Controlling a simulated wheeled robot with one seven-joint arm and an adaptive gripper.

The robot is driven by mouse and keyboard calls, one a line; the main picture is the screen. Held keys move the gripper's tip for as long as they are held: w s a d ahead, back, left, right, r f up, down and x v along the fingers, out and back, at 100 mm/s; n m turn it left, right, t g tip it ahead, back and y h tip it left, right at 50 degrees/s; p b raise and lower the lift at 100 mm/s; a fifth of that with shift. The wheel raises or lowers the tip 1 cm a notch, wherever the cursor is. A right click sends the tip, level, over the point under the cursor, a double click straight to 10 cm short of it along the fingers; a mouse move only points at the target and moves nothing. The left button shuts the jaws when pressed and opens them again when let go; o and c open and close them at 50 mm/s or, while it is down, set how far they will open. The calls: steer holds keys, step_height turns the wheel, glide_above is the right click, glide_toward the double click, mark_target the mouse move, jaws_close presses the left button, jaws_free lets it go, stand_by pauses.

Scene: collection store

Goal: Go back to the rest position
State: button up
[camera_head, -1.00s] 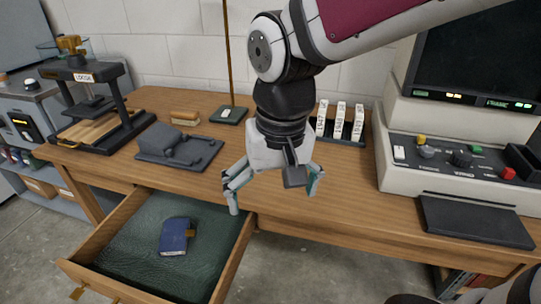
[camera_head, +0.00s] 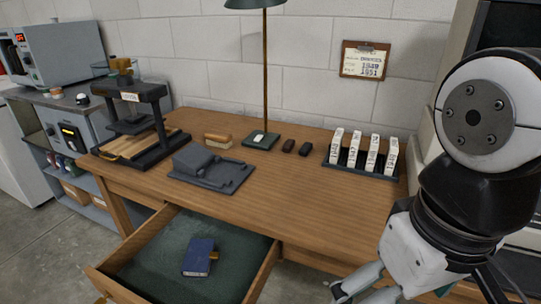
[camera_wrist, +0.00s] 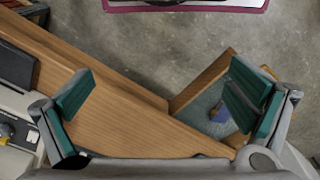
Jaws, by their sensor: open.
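My gripper (camera_wrist: 160,105) is open and empty in the wrist view, its two green-padded fingers wide apart above the desk's front edge. In the head view my gripper (camera_head: 375,290) is at the lower right, partly cut off by the frame's bottom edge. The wooden desk (camera_head: 290,210) stands in front of me. Its drawer (camera_head: 262,278) is pulled out, and a small blue book (camera_head: 198,257) lies on the green lining inside. The book shows only in part in the wrist view, behind a finger.
On the desk stand a book press (camera_head: 150,125), a dark grey cradle (camera_head: 212,168), a lamp (camera_head: 262,138), a brush (camera_head: 217,139), two small dark objects (camera_head: 296,146) and a rack of white boxes (camera_head: 365,152). A clipboard (camera_head: 364,60) hangs on the wall. The desk's middle is clear.

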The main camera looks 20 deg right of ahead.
step_height(320, 180, up, 20)
steer(key=t+p, duration=0.3)
steer(key=p, duration=1.5)
steer(key=shift+a, duration=0.2)
